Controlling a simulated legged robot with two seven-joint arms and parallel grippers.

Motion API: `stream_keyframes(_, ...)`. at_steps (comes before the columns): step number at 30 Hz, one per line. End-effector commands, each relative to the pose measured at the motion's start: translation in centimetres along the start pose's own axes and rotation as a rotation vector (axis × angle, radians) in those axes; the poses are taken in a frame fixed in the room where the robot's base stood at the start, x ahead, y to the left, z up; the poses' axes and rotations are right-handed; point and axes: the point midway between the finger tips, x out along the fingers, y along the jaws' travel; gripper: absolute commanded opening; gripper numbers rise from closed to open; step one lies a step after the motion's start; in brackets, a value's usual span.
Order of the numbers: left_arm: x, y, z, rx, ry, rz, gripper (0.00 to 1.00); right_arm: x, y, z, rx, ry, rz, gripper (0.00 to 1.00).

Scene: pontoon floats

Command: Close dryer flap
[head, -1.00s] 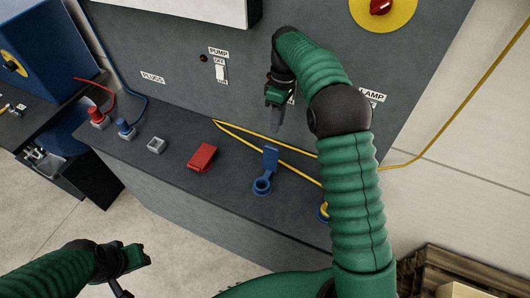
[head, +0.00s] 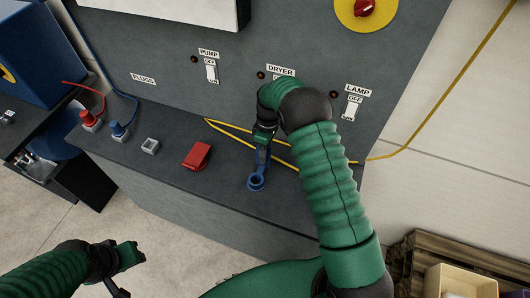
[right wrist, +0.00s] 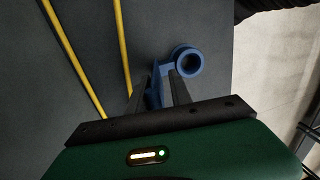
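The blue dryer socket (head: 256,183) on the grey ledge has an open ring, and its blue flap (head: 262,158) stands raised behind it, below the DRYER label (head: 281,71). My right gripper (head: 263,146) is over the top of the flap and partly hides it. In the right wrist view the ring (right wrist: 187,60) is beyond the fingers, and the blue flap (right wrist: 155,88) shows between the two spread fingers (right wrist: 158,92); firm contact cannot be made out. My left gripper (head: 134,255) is low at left, away from the ledge, its fingers too unclear to judge.
A red flap cover (head: 197,155) lies left of the dryer socket. A grey socket (head: 150,146) and blue and red plugs (head: 119,130) stand further left. A yellow cable (head: 235,131) runs behind the flap. A wooden pallet with a crate (head: 462,281) is at lower right.

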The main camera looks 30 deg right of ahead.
Motion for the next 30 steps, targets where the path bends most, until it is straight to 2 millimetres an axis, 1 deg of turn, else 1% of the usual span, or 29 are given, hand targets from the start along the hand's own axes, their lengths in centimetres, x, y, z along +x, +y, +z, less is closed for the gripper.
stream_keyframes(1,0.01,-0.01,0.01,0.0,0.0,0.0,0.36,0.03,0.1,0.09,0.001,0.0,-0.001,0.22)
stream_keyframes(6,0.01,-0.01,0.0,0.0,0.0,0.0,0.36,0.04,0.22,0.18,0.001,0.001,-0.002,0.0)
stream_keyframes(30,0.01,0.0,0.0,0.0,0.0,0.0,0.36,0.11,0.21,0.58,0.003,-0.005,-0.004,0.0)
